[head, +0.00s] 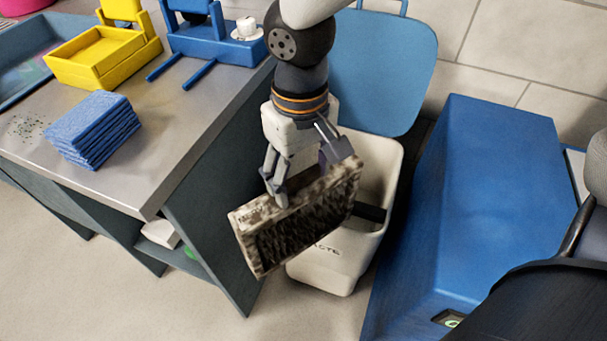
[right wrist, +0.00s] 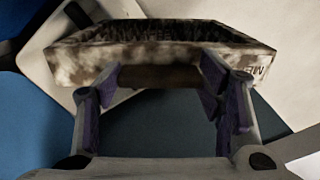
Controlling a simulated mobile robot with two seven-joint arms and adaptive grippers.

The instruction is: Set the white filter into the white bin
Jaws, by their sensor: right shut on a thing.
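The filter (head: 300,222) is a flat panel with a mottled, dirty off-white frame around a dark core. My right gripper (head: 308,178) is shut on its upper edge and holds it tilted in front of and over the near-left side of the white bin. The white bin (head: 322,272) stands on the floor with its blue lid (head: 380,75) raised behind it. The filter hides part of the bin's opening and front. In the right wrist view, the filter (right wrist: 165,60) spans both fingers. My left gripper is not in view.
A steel-topped bench (head: 150,165) stands left of the bin, with a stack of blue pads (head: 92,130), a yellow box (head: 100,55) and a blue fixture (head: 215,42) on it. A large blue box (head: 480,180) stands close on the bin's right. Floor shows in front.

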